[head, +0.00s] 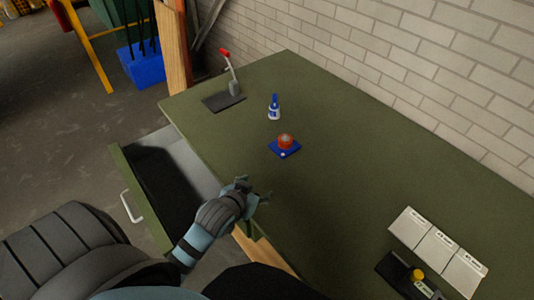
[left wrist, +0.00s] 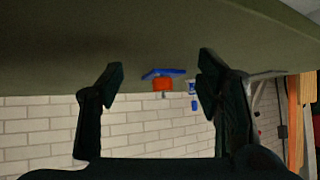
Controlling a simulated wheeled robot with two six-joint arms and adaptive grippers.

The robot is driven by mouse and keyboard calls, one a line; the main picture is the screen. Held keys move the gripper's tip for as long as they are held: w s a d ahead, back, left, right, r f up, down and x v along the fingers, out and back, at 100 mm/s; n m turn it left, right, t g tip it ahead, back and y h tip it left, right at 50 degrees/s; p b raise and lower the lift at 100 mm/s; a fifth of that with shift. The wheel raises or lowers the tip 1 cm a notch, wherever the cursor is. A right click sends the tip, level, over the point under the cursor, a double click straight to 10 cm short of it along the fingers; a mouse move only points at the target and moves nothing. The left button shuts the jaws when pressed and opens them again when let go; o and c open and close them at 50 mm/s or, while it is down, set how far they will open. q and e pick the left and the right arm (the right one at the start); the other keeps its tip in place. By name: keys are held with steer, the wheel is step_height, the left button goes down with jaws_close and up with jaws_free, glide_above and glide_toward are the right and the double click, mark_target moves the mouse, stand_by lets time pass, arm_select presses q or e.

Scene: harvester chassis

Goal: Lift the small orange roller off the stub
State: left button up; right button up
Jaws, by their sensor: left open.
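The small orange roller (head: 286,141) sits on a blue square base (head: 293,150) in the middle of the green bench. The stub under or inside the roller cannot be made out. My left gripper (head: 258,190) is open and empty over the bench's front edge, nearer to me than the roller and apart from it. In the left wrist view, which is upside down, the roller (left wrist: 162,84) and blue base (left wrist: 172,73) show beyond and between the two open fingers (left wrist: 162,77). My right gripper is not in view.
A blue and white bottle (head: 274,109) stands behind the base. A red-handled tool (head: 232,75) stands on a dark plate at the back left. Labelled white trays (head: 436,240) lie at the right. An open drawer (head: 140,195) juts out at the left. The bench around the base is clear.

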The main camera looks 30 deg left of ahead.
mark_target(284, 140)
arm_select(q)
steer(key=w+r+t, duration=0.1)
steer(key=w, duration=0.2)
steer(key=w+a+r+t, duration=0.1)
steer(key=w, duration=0.2)
steer(key=w+r+t, duration=0.1)
steer(key=w+r, duration=0.1)
steer(key=w, duration=0.1)
steer(key=shift+w+a+n, duration=0.25)
steer(key=shift+n, duration=0.05)
steer(key=b+x, duration=0.3)
steer(key=x, duration=1)
steer(key=shift+w, duration=0.4)
steer(key=shift+s, duration=0.1)
steer(key=c, duration=1.2)
step_height(284, 140, up, 5)
steer(key=p, duration=0.4)
steer(key=shift+p, duration=0.4)
steer(key=shift+r, duration=0.85)
